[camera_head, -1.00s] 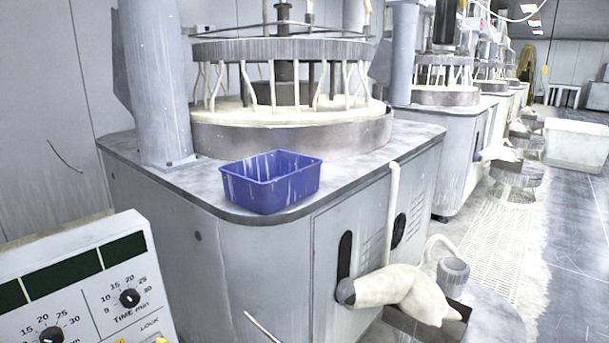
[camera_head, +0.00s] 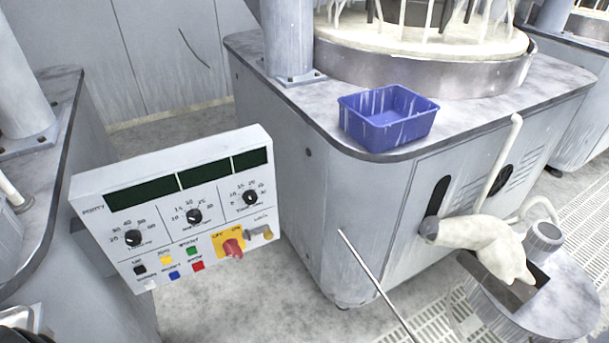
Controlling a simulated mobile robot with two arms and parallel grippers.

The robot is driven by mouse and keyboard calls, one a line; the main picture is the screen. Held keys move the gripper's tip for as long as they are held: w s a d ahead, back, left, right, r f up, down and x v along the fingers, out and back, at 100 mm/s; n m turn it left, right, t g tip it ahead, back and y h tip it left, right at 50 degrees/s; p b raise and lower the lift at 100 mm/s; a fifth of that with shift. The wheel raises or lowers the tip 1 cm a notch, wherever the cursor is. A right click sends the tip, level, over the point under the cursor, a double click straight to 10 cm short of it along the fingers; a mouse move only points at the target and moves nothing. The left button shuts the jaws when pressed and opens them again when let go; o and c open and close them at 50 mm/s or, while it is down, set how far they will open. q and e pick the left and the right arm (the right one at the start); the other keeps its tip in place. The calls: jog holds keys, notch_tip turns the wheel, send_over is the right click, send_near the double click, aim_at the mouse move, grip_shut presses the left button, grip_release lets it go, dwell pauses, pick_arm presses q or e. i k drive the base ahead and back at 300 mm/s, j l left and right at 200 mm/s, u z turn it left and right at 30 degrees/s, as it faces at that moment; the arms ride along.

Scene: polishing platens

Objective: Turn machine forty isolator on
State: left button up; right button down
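The control panel (camera_head: 172,215) labelled FORTY stands at the left centre of the head view, tilted in the picture. Its isolator is a red rotary handle (camera_head: 232,247) on a yellow plate (camera_head: 227,236) at the panel's lower right. The plate has small OFF and ON lettering; I cannot tell for sure which way the handle points. Neither of my grippers is in view, and nothing touches the panel.
A grey polishing machine (camera_head: 345,215) stands to the right of the panel, with a blue bin (camera_head: 388,117) on its top. Another machine's edge (camera_head: 62,150) is at the left. A thin rod (camera_head: 375,280) rises in front. Pale floor (camera_head: 240,300) lies below the panel.

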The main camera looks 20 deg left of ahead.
aim_at(231, 246)
jog(key=u, duration=1.55)
